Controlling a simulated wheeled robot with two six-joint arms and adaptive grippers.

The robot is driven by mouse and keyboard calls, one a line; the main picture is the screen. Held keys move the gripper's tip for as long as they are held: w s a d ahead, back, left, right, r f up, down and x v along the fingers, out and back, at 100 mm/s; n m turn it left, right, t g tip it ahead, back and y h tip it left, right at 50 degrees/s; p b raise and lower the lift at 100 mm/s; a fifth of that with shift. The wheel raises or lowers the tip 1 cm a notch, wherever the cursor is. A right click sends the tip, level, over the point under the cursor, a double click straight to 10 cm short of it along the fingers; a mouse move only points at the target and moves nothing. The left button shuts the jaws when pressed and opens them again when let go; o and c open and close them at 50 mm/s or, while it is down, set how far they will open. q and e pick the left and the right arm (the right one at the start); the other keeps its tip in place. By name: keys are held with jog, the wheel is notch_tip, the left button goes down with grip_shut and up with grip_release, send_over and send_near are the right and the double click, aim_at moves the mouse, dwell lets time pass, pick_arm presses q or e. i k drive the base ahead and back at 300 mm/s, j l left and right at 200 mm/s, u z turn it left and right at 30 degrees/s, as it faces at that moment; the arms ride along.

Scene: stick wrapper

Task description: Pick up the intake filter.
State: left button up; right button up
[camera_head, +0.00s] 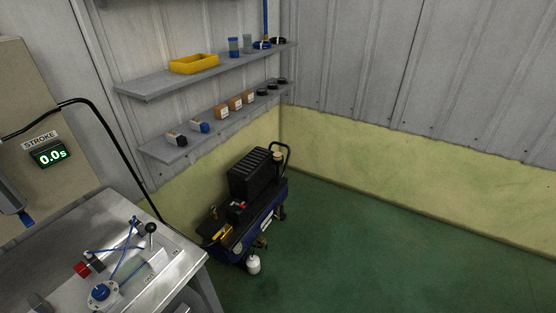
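A black and blue compressor (256,174) stands on the floor in the corner, to the right of the bench. A small tan round part (277,157) sits at its upper right end, near the black handle; it may be the intake filter, but it is too small to be sure. A white canister (253,264) is low at the compressor's front end and could also be a filter or drain part; I cannot tell. Neither of my grippers shows in the head view.
A metal bench (190,254) with valves and blue tubing fills the lower left. A black hose arches over it. The upper shelf (150,87) holds a yellow bin (194,64); the lower shelf (160,150) holds small boxes. Green floor (380,250) is clear on the right.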

aim_at(277, 155)
jog(key=i+u, duration=0.1)
jog(key=u, duration=0.25)
jog(key=l+u, duration=0.1)
jog(key=u, duration=0.25)
jog(key=i+l+u, duration=0.15)
jog(key=u, duration=0.2)
jog(key=i+l+u, duration=0.15)
jog(key=l, duration=0.25)
jog(key=i+l+u, duration=0.15)
jog(key=l, duration=0.3)
jog(key=i+l+u, duration=0.15)
jog(key=l, duration=0.3)
jog(key=i+l+u, duration=0.15)
jog(key=l, duration=0.3)
jog(key=i+l+u, duration=0.15)
jog(key=l, duration=0.35)
jog(key=i+l+u, duration=0.15)
jog(key=l, duration=0.3)
jog(key=k, duration=0.05)
